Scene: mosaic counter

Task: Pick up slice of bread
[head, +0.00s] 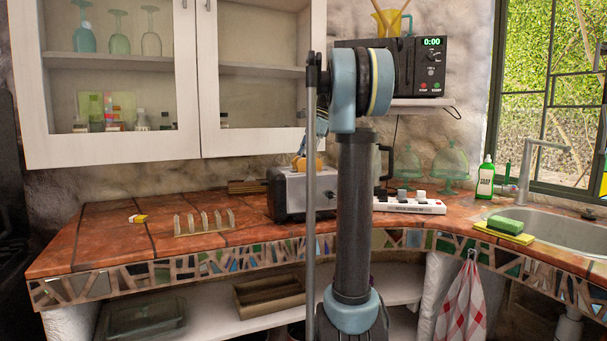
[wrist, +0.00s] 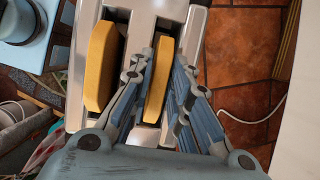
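Two yellow-brown slices of bread stand upright in the slots of a metal toaster. In the wrist view the left slice (wrist: 103,62) is clear of my fingers, and the right slice (wrist: 158,82) lies between them. My gripper (wrist: 163,78) is open, with one blue-padded finger on each side of the right slice; contact is not clear. The toaster (wrist: 188,15) sits below. In the head view the toaster (head: 288,191) stands on the counter with bread (head: 302,162) showing at its top. My arm hides its right part and most of my gripper.
The tiled counter (head: 95,240) is fairly clear on the left, with a toast rack (head: 203,223) and a small yellow item (head: 138,219). A power strip (head: 410,206) lies right of the toaster. Wall cabinets (head: 120,150) and a shelved microwave (head: 428,75) are above.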

